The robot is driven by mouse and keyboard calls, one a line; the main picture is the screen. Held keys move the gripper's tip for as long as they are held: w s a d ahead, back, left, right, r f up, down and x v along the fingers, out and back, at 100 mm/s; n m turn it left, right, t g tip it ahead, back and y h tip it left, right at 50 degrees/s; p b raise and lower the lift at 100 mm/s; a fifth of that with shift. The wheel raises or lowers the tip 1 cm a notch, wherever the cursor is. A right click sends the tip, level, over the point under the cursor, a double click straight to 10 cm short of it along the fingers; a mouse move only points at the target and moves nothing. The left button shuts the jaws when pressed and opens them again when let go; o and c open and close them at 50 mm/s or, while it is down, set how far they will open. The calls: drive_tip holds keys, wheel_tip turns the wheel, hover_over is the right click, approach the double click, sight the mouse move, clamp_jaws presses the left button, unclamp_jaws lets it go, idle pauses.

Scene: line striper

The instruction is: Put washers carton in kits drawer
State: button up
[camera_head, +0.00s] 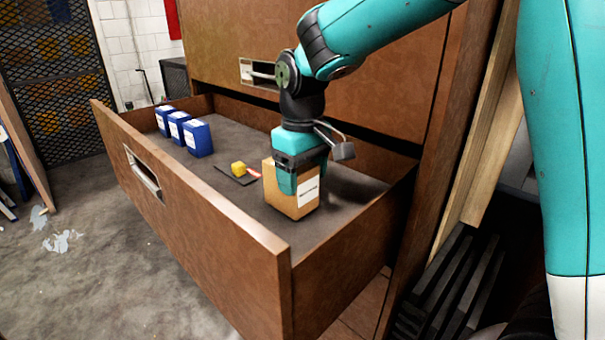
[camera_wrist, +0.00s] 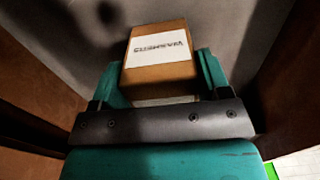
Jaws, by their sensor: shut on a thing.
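The washers carton (camera_head: 304,199) is a tan box with a white label, upright inside the open wooden drawer (camera_head: 205,220), near its right end. My gripper (camera_head: 300,178) reaches down from above and is shut on the carton. In the wrist view the carton (camera_wrist: 155,60) sits between the teal fingers of my gripper (camera_wrist: 160,82), its label showing upside down. The carton is at or very near the drawer floor; I cannot tell whether its bottom touches.
Several blue boxes (camera_head: 198,138) stand in a row at the drawer's far left. A small yellow item (camera_head: 238,169) lies on a dark flat piece (camera_head: 232,175) left of the carton. The cabinet front (camera_head: 375,75) rises behind.

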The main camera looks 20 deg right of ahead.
drive_tip(key=shift+f, duration=0.5)
drive_tip(key=shift+f, duration=0.1)
drive_tip(key=o, duration=1.1)
wheel_tip(320, 180, up, 12)
drive_tip(key=shift+r+b, duration=0.15)
drive_tip(key=shift+b, duration=1)
